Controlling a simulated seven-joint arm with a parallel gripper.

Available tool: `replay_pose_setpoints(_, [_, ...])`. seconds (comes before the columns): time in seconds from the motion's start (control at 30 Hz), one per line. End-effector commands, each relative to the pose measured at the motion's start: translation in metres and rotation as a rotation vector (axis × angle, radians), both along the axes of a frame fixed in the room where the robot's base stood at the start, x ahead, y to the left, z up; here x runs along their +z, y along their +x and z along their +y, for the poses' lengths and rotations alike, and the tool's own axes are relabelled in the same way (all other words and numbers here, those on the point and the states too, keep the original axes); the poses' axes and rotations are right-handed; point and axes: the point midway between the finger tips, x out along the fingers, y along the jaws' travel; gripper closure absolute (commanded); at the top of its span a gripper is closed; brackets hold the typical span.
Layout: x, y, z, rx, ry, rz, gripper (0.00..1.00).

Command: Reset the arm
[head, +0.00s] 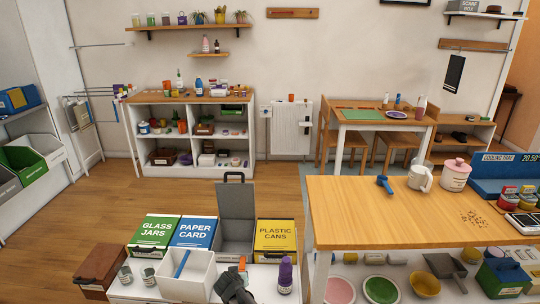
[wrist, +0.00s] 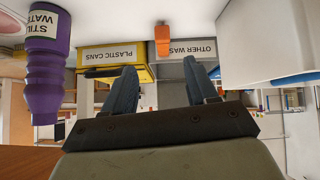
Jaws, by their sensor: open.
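My gripper (head: 236,289) is at the bottom centre of the head view, low over the white surface in front of the bins. In the wrist view, which is upside down, my gripper (wrist: 161,72) has its two dark blue-grey fingers spread apart with nothing between them. Beyond the fingers are an orange item (wrist: 163,41), the yellow plastic cans bin (wrist: 112,54) and a grey bin labelled other waste (wrist: 192,50). The orange item also shows just behind my gripper in the head view (head: 242,262). My gripper appears apart from it.
A purple bottle (head: 285,275) stands close right of my gripper, and a white open bin (head: 187,279) close left. The grey bin (head: 235,233) has its lid raised, between the blue paper card bin (head: 194,232) and yellow bin. A wooden table (head: 400,220) is at right.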

Motion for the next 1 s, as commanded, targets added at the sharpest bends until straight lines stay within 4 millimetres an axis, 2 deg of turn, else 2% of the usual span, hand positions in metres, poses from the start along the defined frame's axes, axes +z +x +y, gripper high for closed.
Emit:
replay_pose_setpoints(0.17, [-0.012, -0.016, -0.014, 0.105, -0.186, 0.109, 0.43])
replay_pose_setpoints(0.37, [-0.028, -0.061, -0.031, 0.219, -0.302, 0.315, 0.43])
replay_pose_setpoints(0.57, [-0.070, -0.134, -0.059, 0.326, -0.343, 0.570, 0.43])
replay_pose_setpoints(0.77, [-0.111, -0.199, -0.106, 0.341, -0.315, 0.787, 0.43])
replay_pose_setpoints(1.0, [-0.152, -0.273, -0.167, 0.260, -0.227, 1.004, 0.43])
